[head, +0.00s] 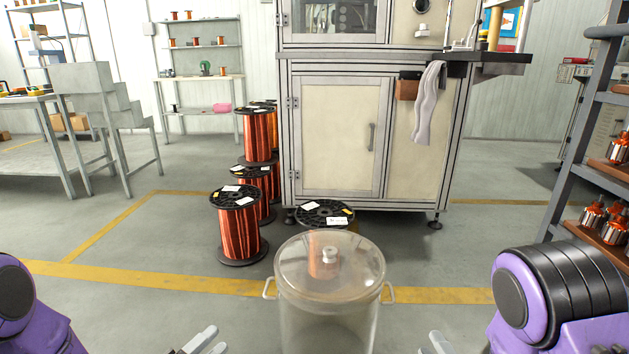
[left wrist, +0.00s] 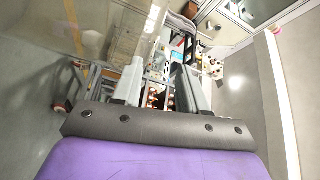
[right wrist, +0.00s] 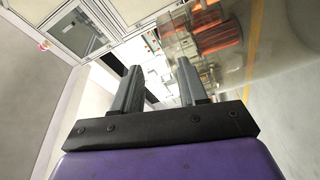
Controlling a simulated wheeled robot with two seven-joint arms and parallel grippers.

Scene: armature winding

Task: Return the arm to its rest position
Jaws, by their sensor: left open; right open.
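My left gripper (head: 200,342) is at the bottom of the head view, left of the clear pot, with only its fingertips showing. In the left wrist view its two grey fingers (left wrist: 158,88) are apart with nothing between them. My right gripper (head: 437,343) is at the bottom of the head view, right of the pot, also mostly cut off. In the right wrist view its fingers (right wrist: 157,85) are apart and empty. Both purple arms come in from the lower corners. Neither gripper touches anything that I can see.
A clear lidded pot (head: 330,270) with side handles stands between my arms. Behind it are several copper wire spools (head: 238,225) and a large cabinet machine (head: 340,135). A shelf rack (head: 590,130) with copper armatures (head: 612,222) is close on the right. Floor is open at left.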

